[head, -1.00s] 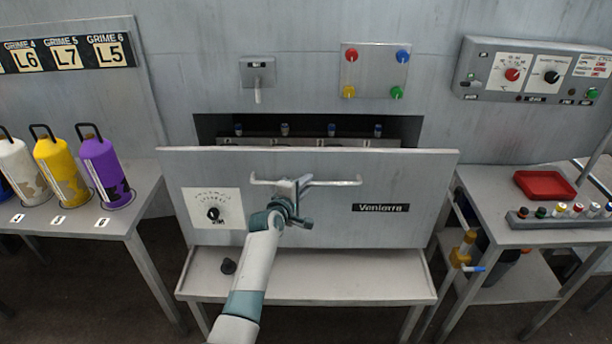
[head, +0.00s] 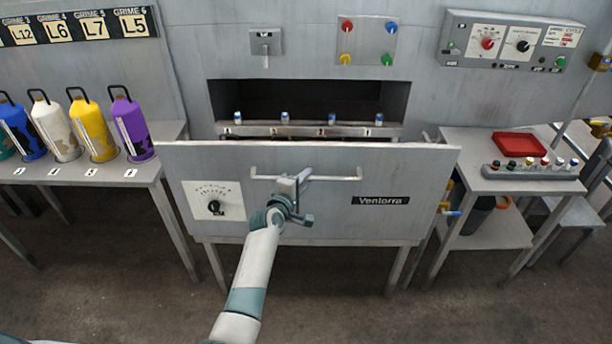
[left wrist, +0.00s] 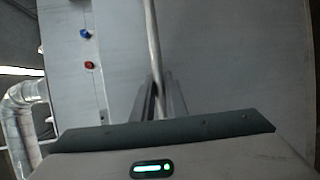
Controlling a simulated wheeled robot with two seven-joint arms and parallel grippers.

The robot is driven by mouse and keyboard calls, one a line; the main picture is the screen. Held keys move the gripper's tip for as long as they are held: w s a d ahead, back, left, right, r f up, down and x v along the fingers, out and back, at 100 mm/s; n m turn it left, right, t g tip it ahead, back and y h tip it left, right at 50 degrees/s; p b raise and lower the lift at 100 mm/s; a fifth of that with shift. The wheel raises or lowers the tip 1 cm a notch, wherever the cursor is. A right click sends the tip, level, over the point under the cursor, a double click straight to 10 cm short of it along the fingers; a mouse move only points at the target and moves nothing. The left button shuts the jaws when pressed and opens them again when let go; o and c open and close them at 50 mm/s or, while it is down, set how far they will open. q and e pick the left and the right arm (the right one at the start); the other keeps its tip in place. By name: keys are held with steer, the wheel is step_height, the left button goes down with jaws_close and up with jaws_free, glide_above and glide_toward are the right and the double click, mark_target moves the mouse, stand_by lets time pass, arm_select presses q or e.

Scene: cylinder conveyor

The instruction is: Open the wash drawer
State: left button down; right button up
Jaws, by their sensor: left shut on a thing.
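The wash drawer's grey front panel (head: 290,222) fills the middle of the head view, with a "Ventorra" label and a dial on it. It stands forward of the wall, and the dark opening (head: 310,100) shows behind it, with a rack of several small blue-capped fittings (head: 332,119). A horizontal bar handle (head: 335,179) runs across the panel's upper part. My left gripper (head: 292,188) is shut on this handle near its middle. In the left wrist view the bar (left wrist: 153,50) passes between the fingers (left wrist: 162,100). My right gripper is not in view.
Left table (head: 150,170) holds several coloured bottles, with the purple one (head: 130,128) nearest the drawer. Right table (head: 462,172) holds a red tray (head: 519,145) and a rack of small bottles (head: 532,170). The floor in front of the drawer is clear.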

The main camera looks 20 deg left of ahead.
arm_select(q)
steer(key=shift+s, duration=0.1)
stand_by(0.3)
steer(key=c, duration=1.8)
jaws_free()
steer(key=shift+o, duration=0.2)
steer(key=b+v, duration=0.3)
steer(key=v, duration=1.4)
steer(key=shift+s, duration=0.15)
